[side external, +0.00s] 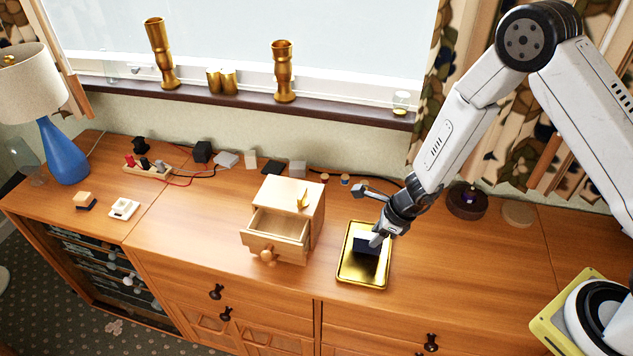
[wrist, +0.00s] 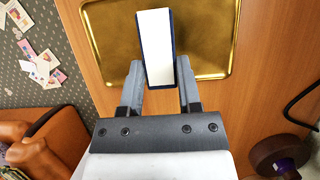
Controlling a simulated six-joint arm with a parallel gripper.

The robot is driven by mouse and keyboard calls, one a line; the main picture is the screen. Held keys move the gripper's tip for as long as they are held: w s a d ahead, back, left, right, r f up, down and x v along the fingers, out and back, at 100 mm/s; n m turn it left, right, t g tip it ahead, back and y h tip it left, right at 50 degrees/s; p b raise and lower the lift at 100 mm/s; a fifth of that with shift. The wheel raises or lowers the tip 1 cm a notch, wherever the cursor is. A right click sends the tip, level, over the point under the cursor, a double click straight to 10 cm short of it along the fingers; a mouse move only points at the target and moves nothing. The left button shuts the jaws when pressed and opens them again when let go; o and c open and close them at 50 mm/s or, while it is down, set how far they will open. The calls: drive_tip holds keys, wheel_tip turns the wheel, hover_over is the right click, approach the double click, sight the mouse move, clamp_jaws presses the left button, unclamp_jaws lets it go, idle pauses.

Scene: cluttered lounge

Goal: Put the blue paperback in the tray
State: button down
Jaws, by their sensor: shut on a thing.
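The blue paperback (side external: 366,246) shows as a dark shape over the middle of the gold tray (side external: 349,273) in the side view. In the wrist view the paperback (wrist: 156,45) is edge-on, white pages between dark blue covers. My gripper (side external: 377,239) is shut on it, with one finger on each side of the book in the wrist view (wrist: 160,75). The tray (wrist: 107,32) lies behind the book in that view. I cannot tell whether the book's lower edge touches the tray floor.
A small wooden cabinet (side external: 312,218) with its drawer (side external: 279,227) pulled open stands left of the tray. A dark round object (side external: 467,203) sits to the right, towards the wall. Small blocks and cables lie along the back. The sideboard right of the tray is mostly clear.

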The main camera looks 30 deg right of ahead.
drive_tip(key=shift+f, duration=0.45)
drive_tip(key=shift+f, duration=0.1)
drive_tip(key=shift+c, duration=1.5)
unclamp_jaws()
drive_tip(key=v, duration=1.2)
